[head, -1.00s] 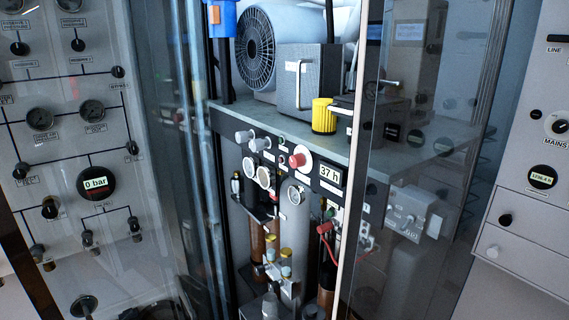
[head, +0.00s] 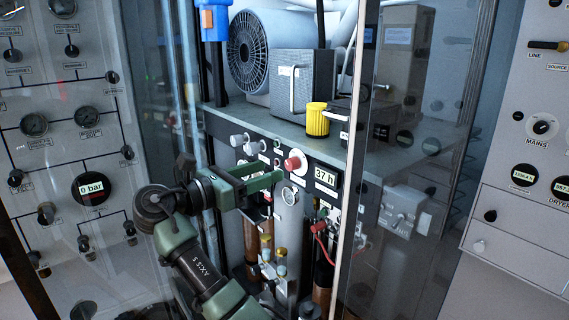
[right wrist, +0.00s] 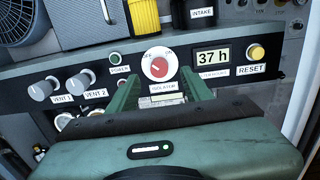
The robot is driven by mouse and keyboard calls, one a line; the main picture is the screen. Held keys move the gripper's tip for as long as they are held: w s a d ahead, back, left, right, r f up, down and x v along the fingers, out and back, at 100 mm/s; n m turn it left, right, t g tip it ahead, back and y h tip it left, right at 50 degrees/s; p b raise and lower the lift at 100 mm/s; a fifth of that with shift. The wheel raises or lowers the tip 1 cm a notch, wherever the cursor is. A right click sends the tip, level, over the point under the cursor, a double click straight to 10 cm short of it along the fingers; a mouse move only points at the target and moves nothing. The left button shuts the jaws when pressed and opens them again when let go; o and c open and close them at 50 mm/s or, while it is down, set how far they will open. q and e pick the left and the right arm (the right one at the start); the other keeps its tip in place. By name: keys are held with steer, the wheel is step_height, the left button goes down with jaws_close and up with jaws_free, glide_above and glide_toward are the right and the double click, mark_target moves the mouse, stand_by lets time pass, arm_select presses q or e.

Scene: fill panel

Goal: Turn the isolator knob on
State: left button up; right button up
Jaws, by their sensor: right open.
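The isolator knob (head: 293,163) is a red knob on a round white plate on the dark front panel, left of the 37 h display. In the right wrist view the isolator knob (right wrist: 158,70) sits straight ahead, just beyond the fingertips, above its label. My right gripper (head: 272,184) is open and empty in front of the panel, a little below and left of the knob. In the right wrist view my right gripper (right wrist: 165,92) has its two green fingers spread below the knob, apart from it. My left gripper is not in view.
The 37 h display (right wrist: 212,57) and yellow reset button (right wrist: 256,53) are right of the knob. Grey vent knobs (right wrist: 43,89) are at left. A yellow cylinder (head: 317,119) stands on the shelf above. A glass door edge (head: 351,160) stands close at right.

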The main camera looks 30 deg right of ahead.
mark_target(289, 164)
steer(key=d, duration=0.2)
steer(key=d+p, duration=0.2)
steer(key=d, duration=0.1)
steer(key=shift+w+d, duration=0.35)
steer(key=shift+w, duration=0.05)
steer(key=shift+w+d+f, duration=0.1)
steer(key=shift+d, duration=0.55)
jaws_close()
